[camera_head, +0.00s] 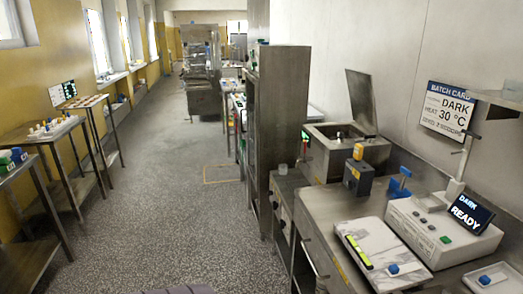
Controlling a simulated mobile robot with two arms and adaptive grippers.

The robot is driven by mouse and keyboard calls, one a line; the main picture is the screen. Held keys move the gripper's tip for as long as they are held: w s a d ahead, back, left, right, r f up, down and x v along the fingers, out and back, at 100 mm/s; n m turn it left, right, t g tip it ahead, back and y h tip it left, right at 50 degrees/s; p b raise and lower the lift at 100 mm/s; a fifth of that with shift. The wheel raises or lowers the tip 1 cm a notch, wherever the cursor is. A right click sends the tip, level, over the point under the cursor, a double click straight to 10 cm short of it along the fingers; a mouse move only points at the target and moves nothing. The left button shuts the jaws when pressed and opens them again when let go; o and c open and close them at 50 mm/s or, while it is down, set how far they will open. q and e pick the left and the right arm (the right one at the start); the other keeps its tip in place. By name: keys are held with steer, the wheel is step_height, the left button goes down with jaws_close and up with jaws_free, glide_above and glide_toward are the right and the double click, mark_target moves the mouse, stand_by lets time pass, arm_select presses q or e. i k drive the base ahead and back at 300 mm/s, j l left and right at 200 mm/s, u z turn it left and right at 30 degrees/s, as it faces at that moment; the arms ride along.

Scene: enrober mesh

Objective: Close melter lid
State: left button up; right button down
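A steel box-shaped unit (322,160), which looks like the melter, stands on the right-hand counter near the wall. Its square metal lid (361,100) is raised, standing nearly upright at the back right of the opening. A small dark fitting shows inside the opening. Neither of my grippers is in view.
A tall steel cabinet (283,110) stands just left of the melter. On the counter in front are a dark box with a yellow top (358,172), a blue-handled item (399,186) and a white console reading DARK READY (440,232). A batch card (447,108) hangs behind. The speckled floor aisle (170,200) is clear.

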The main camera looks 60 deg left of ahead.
mark_target(361, 85)
steer(key=u, duration=1.5)
steer(key=z, duration=0.3)
steer(key=i+j+z, duration=0.5)
steer(key=j, duration=0.15)
steer(key=i+j+z, duration=0.2)
steer(key=j, duration=0.2)
steer(key=k, duration=0.1)
